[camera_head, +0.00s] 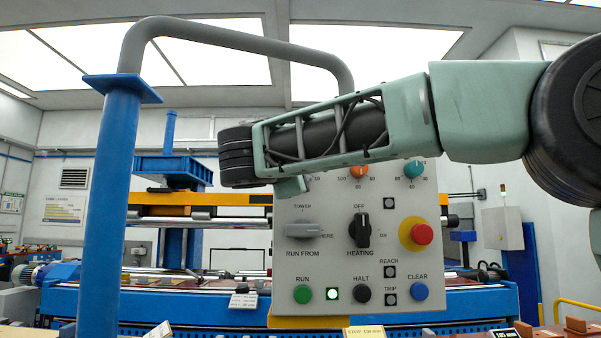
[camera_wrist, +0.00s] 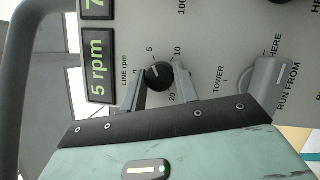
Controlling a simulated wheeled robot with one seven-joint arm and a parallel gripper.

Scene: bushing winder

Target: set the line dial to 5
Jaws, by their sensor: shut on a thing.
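The line dial (camera_wrist: 157,75) is a small black knob on the grey control panel in the wrist view, marked "LINE rpm" with 0, 5, 10 and 20 around it. My gripper (camera_wrist: 160,84) has one grey finger on each side of the knob and is shut on it. The knob's pointer is too small to read surely. A display (camera_wrist: 100,68) beside the dial shows "5 rpm" in green. In the head view my gripper (camera_head: 290,186) is at the panel's upper left, and my arm hides the dial.
The panel (camera_head: 327,274) also carries a grey run-from switch (camera_head: 304,231), a black heating switch (camera_head: 360,231), a red emergency button (camera_head: 422,234), and green run (camera_head: 303,293) and blue clear (camera_head: 419,291) buttons. A blue post (camera_head: 106,200) with a grey curved tube stands at left.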

